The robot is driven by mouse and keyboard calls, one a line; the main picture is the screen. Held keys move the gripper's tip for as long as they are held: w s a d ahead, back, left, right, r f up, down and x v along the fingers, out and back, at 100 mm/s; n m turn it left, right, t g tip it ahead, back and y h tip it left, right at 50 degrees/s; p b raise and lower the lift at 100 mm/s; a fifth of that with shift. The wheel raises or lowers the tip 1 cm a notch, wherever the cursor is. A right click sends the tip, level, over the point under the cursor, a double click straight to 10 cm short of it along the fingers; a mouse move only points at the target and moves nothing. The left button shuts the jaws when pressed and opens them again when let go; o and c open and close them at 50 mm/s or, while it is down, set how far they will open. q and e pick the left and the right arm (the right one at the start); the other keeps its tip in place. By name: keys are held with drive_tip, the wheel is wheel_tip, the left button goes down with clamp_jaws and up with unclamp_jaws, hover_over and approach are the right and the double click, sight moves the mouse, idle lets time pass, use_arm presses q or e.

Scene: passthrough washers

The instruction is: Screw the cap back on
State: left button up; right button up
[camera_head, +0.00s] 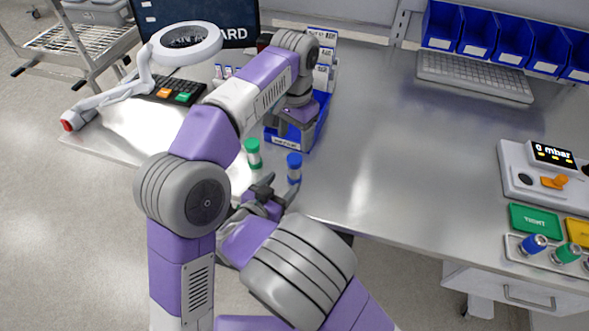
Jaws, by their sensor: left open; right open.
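A vial with a green top (253,150) stands on the bench, left of a vial with a blue top (294,165). From this view I cannot tell whether either cap is fully seated. My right gripper (264,188) is open just in front of the two vials, low over the bench edge; I see nothing between its fingers. My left gripper (288,117) points down at the blue bin behind the vials. It is open, and its fingers are small and partly hidden by its wrist.
A blue bin (310,137) holds white labelled boxes. A ring lamp (186,44) stands at left. At right are a pressure gauge box (520,180), a green TIGHT plate (534,218) and a tray with several coloured caps or vials (545,262). The middle bench (410,170) is clear.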

sight(291, 175)
drive_tip(key=shift+x, duration=3.85)
clamp_jaws()
